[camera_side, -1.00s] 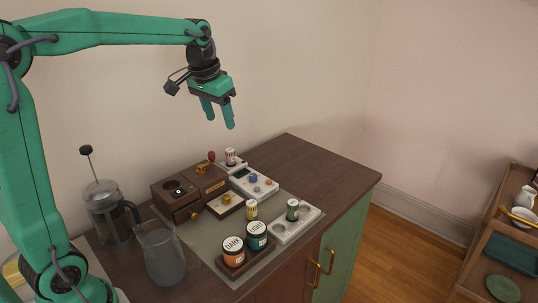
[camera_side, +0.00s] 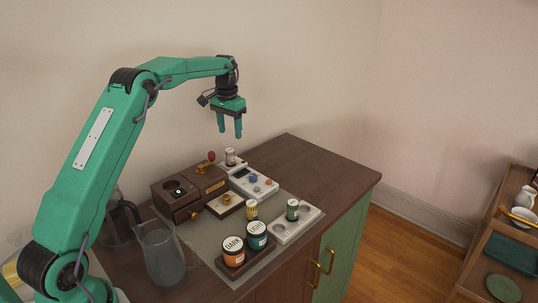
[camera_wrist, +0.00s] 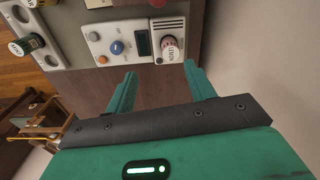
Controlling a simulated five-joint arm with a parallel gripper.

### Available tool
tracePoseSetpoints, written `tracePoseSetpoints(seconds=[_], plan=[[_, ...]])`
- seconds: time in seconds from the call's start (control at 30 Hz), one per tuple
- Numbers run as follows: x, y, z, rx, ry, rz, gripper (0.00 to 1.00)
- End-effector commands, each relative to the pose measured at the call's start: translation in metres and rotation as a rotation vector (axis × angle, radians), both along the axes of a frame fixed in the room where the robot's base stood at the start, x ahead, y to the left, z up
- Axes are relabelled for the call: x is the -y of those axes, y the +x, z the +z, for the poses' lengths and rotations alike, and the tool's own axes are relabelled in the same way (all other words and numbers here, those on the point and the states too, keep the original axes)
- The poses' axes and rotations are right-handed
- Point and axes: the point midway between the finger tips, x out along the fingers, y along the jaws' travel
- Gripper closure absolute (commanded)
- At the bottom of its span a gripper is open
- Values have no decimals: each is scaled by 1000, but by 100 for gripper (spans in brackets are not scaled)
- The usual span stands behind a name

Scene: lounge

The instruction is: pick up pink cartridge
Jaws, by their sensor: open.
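The pink cartridge (camera_side: 230,157), a small white and pink cylinder, stands at the back end of the pale device (camera_side: 254,184) with a screen and knobs. In the wrist view the cartridge (camera_wrist: 169,48) shows its labelled side just beyond the fingertips, nearer the right finger. My gripper (camera_side: 230,134) is open and empty, pointing down, above the cartridge in the side view. In the wrist view my gripper (camera_wrist: 159,70) has its two green fingers spread apart, with bare brown wood between them.
A wooden grinder box (camera_side: 180,194) with a red knob stands left of the device. Yellow (camera_side: 251,209) and green (camera_side: 292,209) cartridges, two jars (camera_side: 257,235), a glass jug (camera_side: 162,255) and a press are nearer the front. The counter's right back (camera_side: 315,168) is clear.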

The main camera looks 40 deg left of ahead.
Motion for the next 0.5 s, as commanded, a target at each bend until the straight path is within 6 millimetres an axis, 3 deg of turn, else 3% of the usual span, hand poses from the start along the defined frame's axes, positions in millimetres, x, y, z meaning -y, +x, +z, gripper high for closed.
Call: tracePoseSetpoints(seconds=[0.2,0.5], plan=[[-17,7,-25,-25,-10,9,46],[-20,7,-31,-30,-12,10,46]])
